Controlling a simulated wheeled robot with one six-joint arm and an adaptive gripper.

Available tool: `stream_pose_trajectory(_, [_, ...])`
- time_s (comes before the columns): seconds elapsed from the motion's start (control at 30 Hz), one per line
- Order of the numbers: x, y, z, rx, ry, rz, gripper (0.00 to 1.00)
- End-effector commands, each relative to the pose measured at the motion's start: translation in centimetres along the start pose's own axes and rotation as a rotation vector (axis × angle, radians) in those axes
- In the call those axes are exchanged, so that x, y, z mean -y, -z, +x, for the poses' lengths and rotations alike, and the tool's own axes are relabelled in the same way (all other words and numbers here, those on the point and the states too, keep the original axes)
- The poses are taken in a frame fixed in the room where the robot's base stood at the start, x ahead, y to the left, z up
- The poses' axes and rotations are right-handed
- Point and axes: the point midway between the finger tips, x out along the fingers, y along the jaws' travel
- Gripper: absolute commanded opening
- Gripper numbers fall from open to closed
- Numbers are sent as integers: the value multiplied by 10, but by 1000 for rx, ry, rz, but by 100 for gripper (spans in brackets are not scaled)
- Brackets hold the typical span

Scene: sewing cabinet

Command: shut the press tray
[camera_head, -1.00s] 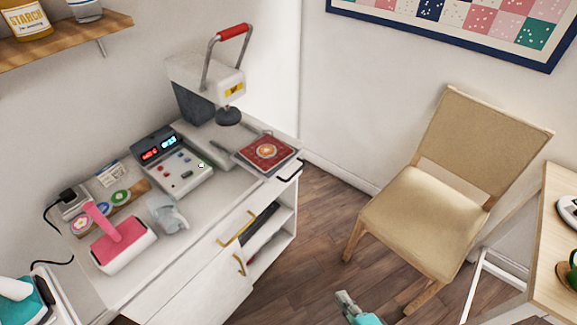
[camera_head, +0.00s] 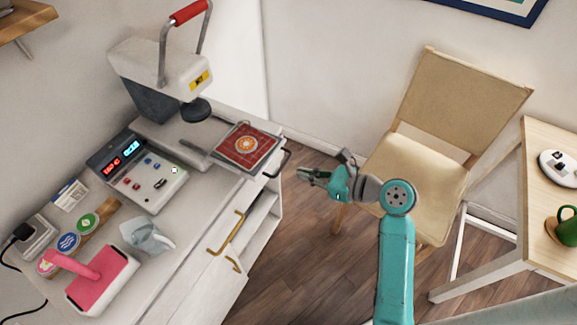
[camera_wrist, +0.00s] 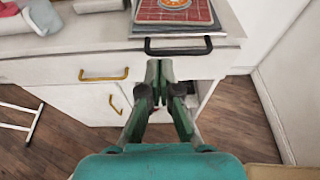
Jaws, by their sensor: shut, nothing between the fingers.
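The press (camera_head: 165,75) stands at the back of the white cabinet top, with a red-handled lever raised. Its tray (camera_head: 227,158) is pulled out toward the cabinet's front edge and carries a red checked cloth with an orange round patch (camera_head: 247,145). A dark handle (camera_head: 284,163) sits on the tray's front; in the wrist view the handle (camera_wrist: 178,50) lies ahead of my gripper. My gripper (camera_head: 302,174) is shut and empty, in the air to the right of the handle and apart from it. The wrist view shows its fingertips (camera_wrist: 159,68) together, below the handle in the picture.
A control box (camera_head: 137,173) with lit displays, a pink iron-like tool (camera_head: 100,280) and a crumpled grey cloth (camera_head: 148,236) lie on the cabinet top. Brass handles (camera_head: 227,232) stick out from the cabinet front. A chair (camera_head: 425,170) and a wooden table (camera_head: 545,200) stand right.

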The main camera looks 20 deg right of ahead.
Motion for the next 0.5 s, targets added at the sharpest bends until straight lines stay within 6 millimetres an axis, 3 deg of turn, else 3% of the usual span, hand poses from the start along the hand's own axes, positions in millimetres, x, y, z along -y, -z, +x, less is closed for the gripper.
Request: stream_pose_trajectory(0.5, [-1,0,79,-1,-1,-2,0])
